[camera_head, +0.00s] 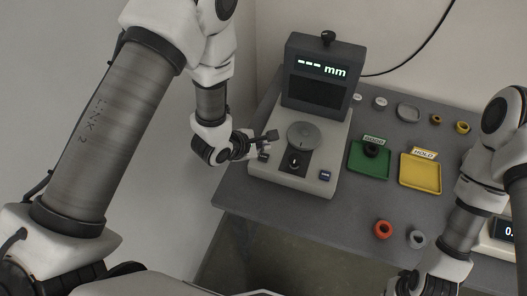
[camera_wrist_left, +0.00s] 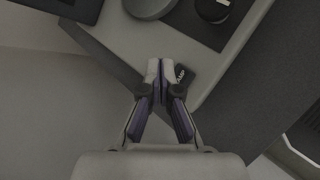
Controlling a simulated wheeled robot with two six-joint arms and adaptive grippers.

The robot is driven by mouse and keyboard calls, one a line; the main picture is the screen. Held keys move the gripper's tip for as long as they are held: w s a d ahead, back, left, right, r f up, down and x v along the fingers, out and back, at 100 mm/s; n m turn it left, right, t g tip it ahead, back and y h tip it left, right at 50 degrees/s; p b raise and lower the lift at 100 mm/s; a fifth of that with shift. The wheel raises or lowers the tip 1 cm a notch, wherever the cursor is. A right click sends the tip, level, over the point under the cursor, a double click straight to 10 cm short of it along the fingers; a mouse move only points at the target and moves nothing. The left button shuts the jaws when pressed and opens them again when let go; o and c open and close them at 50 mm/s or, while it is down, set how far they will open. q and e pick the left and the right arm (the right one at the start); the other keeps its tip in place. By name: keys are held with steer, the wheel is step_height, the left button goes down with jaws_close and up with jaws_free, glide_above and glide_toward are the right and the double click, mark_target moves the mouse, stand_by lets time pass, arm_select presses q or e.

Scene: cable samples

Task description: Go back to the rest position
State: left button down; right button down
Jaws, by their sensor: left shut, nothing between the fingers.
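My left gripper (camera_head: 266,146) is at the left edge of the measuring device (camera_head: 321,188), over its front left corner. In the left wrist view the left gripper (camera_wrist_left: 160,66) is shut, with its fingertips together and nothing between them. The fingertips are beside a small black labelled button (camera_wrist_left: 183,75) on the device; whether they touch it I cannot tell. My right gripper (camera_head: 404,285) is only partly in the head view at the bottom edge, and its fingers cannot be made out.
The device display (camera_head: 320,70) reads "--- mm". A green tray (camera_head: 368,168) with a dark ring and a yellow tray (camera_head: 420,184) stand right of it. A red-orange ring (camera_head: 383,229) and a grey ring (camera_head: 417,239) lie near the front. Several small rings lie at the back.

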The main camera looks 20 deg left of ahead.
arm_select(q)
step_height(320, 180, up, 3)
steer(key=shift+r+p, duration=0.2)
steer(key=shift+p, duration=1.05)
steer(key=shift+f, duration=0.15)
